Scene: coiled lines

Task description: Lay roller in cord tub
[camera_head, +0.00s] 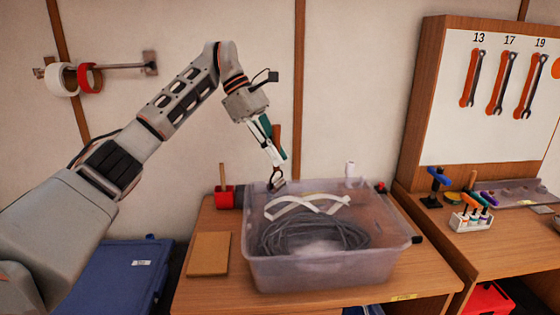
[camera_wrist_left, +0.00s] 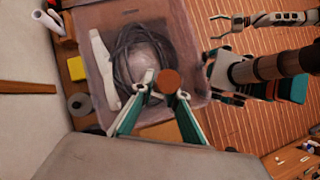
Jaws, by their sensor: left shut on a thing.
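The cord tub (camera_head: 330,268) is a translucent box on the wooden bench, with a grey coiled cord (camera_head: 300,238) and a white flat strap (camera_head: 285,208) inside. It also shows in the left wrist view (camera_wrist_left: 183,30). My left gripper (camera_head: 277,168) points down at the tub's back left rim, shut on the roller. The roller's brown handle (camera_head: 276,133) stands roughly upright beside the fingers; its round brown end (camera_wrist_left: 167,81) faces the left wrist camera. Its dark lower end is small and partly hidden, and I cannot tell whether it touches the tub.
A red holder (camera_head: 225,197) and a tan board (camera_head: 208,254) lie left of the tub. A rack of small tools (camera_head: 471,217) is on the right bench. My right arm (camera_wrist_left: 270,68) shows in the left wrist view.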

